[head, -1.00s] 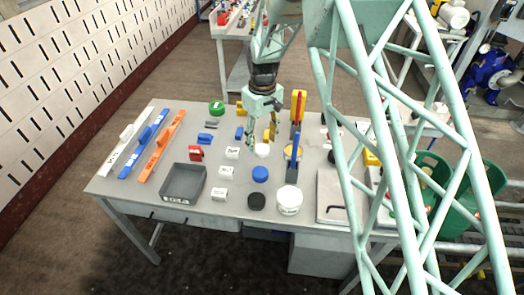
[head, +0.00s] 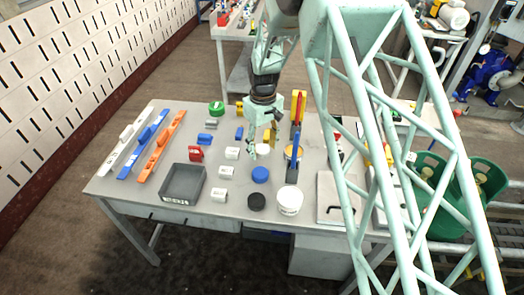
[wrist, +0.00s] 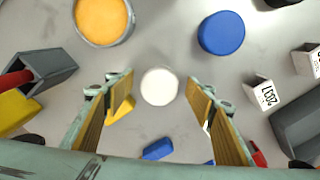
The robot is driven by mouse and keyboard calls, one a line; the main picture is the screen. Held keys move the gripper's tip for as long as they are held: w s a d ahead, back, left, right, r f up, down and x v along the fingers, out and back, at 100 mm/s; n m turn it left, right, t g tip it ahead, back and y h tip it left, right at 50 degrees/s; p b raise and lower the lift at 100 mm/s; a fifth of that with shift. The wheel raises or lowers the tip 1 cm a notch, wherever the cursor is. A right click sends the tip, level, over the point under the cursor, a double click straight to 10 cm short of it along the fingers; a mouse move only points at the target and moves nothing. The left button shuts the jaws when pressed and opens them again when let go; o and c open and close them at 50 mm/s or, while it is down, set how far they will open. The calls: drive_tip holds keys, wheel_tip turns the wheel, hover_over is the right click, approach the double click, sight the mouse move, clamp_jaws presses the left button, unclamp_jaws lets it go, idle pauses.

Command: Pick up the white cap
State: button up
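The white cap (wrist: 159,87) is a small round disc lying on the grey table. In the wrist view it shows between the two fingers, near their tips. In the head view the cap (head: 263,149) is partly hidden by my gripper. My gripper (head: 261,147) is open and points down over the cap. Its fingers (wrist: 160,95) have tan inner pads and stand on either side of the cap, with a gap on both sides. I cannot tell how far the fingertips are above the table.
A blue cap (head: 261,174), a black cap (head: 256,201) and a white jar (head: 290,200) stand on the near side. An orange-topped round container (wrist: 103,18) and an upright blue piece (head: 295,155) are close by on the right. A grey tray (head: 163,197) lies left.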

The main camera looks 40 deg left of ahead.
sight(263, 149)
drive_tip(key=c, duration=0.8)
drive_tip(key=shift+o, duration=0.2)
drive_tip(key=shift+r, duration=0.15)
wheel_tip(263, 149, up, 10)
drive_tip(key=p, duration=0.1)
idle(0.6)
